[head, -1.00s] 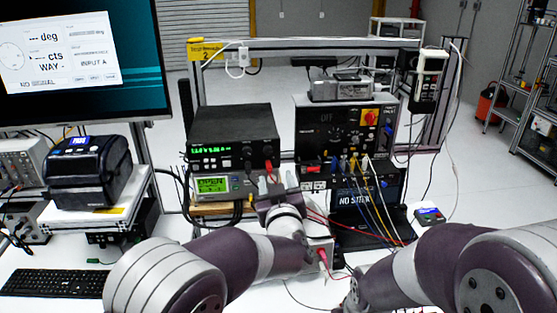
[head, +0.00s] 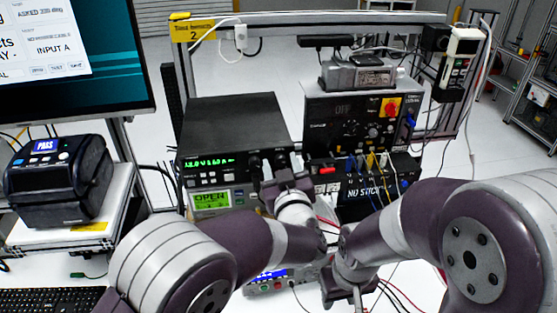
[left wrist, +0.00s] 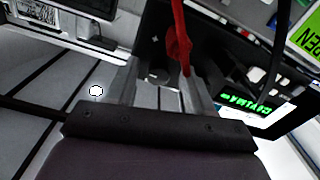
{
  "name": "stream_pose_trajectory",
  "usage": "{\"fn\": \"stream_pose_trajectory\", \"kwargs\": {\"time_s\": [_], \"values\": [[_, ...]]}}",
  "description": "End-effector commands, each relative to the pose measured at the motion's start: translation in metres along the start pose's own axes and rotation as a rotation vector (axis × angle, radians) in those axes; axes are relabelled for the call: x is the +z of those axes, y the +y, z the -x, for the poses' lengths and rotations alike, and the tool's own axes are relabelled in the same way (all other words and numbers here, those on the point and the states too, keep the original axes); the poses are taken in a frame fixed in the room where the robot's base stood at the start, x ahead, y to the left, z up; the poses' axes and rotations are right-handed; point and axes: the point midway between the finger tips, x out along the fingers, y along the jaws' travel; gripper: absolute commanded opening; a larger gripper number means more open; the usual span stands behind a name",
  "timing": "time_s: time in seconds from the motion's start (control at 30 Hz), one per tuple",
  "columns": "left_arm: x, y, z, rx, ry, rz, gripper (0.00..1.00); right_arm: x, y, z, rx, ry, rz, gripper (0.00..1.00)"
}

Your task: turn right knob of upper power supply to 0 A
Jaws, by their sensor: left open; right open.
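The upper power supply (head: 235,125) is a black box with a green lit display on its front. Its right knob (head: 281,159) is a dark knob at the right end of that front, just above my left gripper. My left gripper (head: 284,178) is open, close in front of the supply's right side.
A red lead (left wrist: 178,45) hangs across the left wrist view near the fingers. A lower unit with a green screen (head: 211,201) sits under the supply. A black device with coloured cables (head: 360,165) stands to the right. A label printer (head: 58,180) stands at left.

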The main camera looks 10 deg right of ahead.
Motion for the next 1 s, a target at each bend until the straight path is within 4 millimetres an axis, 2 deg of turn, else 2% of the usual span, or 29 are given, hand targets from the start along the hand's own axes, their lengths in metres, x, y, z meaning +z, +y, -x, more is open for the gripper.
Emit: {"fn": "stream_pose_trajectory", "kwargs": {"time_s": [0.13, 0.17, 0.3, 0.53, 0.67, 0.87, 1.0], "values": [[0.000, 0.000, 0.000, 0.000, 0.000, 0.000, 0.52, 0.000, 0.000, 0.000, 0.000, 0.000, 0.000, 0.43], [0.000, 0.000, 0.000, 0.000, 0.000, 0.000, 0.45, 0.000, 0.000, 0.000, 0.000, 0.000, 0.000, 0.43], [0.000, 0.000, 0.000, 0.001, 0.000, 0.000, 0.00, 0.000, 0.000, 0.000, 0.000, 0.000, 0.000, 0.43], [0.001, 0.000, 0.000, 0.001, 0.000, 0.007, 0.00, 0.000, 0.000, -0.002, 0.000, 0.000, 0.000, 0.43], [0.003, 0.000, 0.000, 0.001, 0.001, 0.037, 0.00, 0.001, 0.000, -0.010, 0.000, 0.000, 0.000, 0.43], [0.006, -0.001, 0.000, 0.001, 0.002, 0.148, 0.00, 0.004, 0.000, -0.034, 0.000, 0.000, 0.000, 0.43], [0.008, -0.002, 0.000, 0.001, 0.003, 0.266, 0.00, 0.007, 0.000, -0.057, 0.000, 0.000, 0.000, 0.43]]}}
